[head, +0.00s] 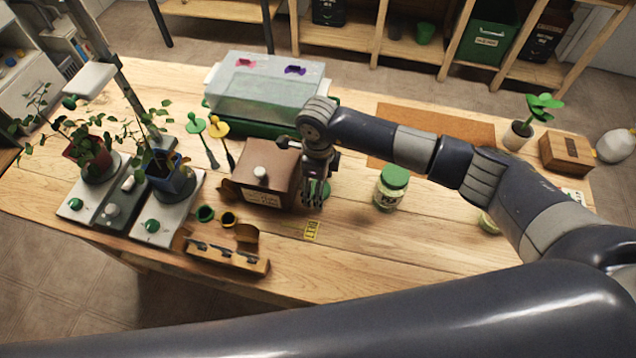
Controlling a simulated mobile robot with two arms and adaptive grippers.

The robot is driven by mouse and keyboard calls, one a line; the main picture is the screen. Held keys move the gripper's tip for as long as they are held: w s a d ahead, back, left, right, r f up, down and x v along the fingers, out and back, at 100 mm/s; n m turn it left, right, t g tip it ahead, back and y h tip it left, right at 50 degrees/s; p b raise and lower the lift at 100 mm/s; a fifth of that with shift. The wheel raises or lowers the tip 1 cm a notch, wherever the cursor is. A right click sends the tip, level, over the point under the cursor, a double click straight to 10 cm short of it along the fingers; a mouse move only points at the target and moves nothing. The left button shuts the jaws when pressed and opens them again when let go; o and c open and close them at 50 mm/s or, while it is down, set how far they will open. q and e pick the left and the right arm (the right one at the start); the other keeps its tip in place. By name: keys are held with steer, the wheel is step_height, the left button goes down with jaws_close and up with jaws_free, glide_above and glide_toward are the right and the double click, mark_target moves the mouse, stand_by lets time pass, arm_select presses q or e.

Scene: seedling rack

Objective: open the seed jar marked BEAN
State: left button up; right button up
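A glass jar with a green lid (392,187) stands upright on the table right of my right gripper; its label is too small to read surely. A second jar (488,222) is mostly hidden behind my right arm. A green round thing (325,190), possibly another jar's lid, shows behind my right gripper (314,204). I cannot tell which jar is marked BEAN. My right gripper points down beside the brown box; whether its fingers are open or touching the green thing is unclear. My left gripper is out of view.
A brown box with a white knob (265,178) stands left of the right gripper. A clear-lidded propagator (265,95) is behind it. Potted plants on grey bases and a wooden hook rack (225,252) stand left. A yellow tag (312,230) lies in front. The front right tabletop is clear.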

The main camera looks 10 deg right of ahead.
steer(key=shift+r, duration=0.2)
step_height(320, 180, up, 12)
steer(key=b, duration=0.2)
